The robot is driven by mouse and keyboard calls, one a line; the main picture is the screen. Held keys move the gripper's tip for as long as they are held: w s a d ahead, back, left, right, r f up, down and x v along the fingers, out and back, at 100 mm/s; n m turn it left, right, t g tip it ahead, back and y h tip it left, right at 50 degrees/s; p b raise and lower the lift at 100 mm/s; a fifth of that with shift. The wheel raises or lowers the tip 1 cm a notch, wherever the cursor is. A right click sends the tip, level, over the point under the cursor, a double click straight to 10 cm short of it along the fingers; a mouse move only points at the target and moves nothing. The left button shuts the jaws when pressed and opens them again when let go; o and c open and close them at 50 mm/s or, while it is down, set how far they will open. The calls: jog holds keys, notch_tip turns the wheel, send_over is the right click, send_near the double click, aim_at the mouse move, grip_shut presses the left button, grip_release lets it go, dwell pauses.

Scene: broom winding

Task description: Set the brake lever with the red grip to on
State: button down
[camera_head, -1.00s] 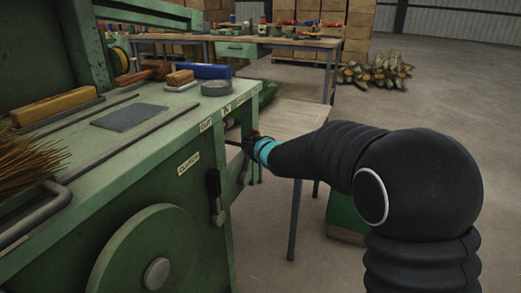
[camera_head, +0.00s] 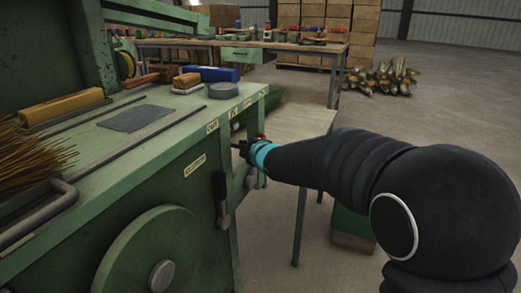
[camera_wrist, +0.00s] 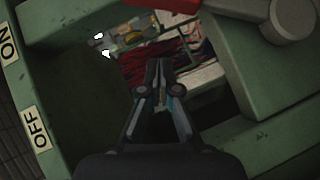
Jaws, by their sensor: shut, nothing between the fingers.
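A red piece (camera_wrist: 165,4), which looks like part of the brake lever's red grip, shows at the top edge in the wrist view. It is cut off by the frame, so the lever's full position is hidden. In the head view a small red bit (camera_head: 260,137) shows beside my wrist at the machine's far end. The ON label (camera_wrist: 8,45) and OFF label (camera_wrist: 41,130) are on the green frame at the left of the wrist view. My gripper (camera_wrist: 160,66) is shut and empty, pointing into the opening in the green frame, apart from the red piece. My gripper is mostly hidden in the head view.
A black-gripped lever (camera_head: 220,188) hangs on the green machine's front (camera_head: 150,190), near a flywheel. A grey round knob (camera_wrist: 292,16) and green beams surround the opening. A low wooden table (camera_head: 298,121) stands behind my arm. Open floor lies to the right.

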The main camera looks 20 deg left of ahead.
jog(key=s, duration=0.1)
jog(key=s+a+r, duration=0.1)
jog(key=s, duration=0.1)
jog(key=shift+s+a+r, duration=0.15)
jog(key=shift+r, duration=0.05)
jog(key=w+r+v, duration=0.1)
jog(key=v, duration=0.8)
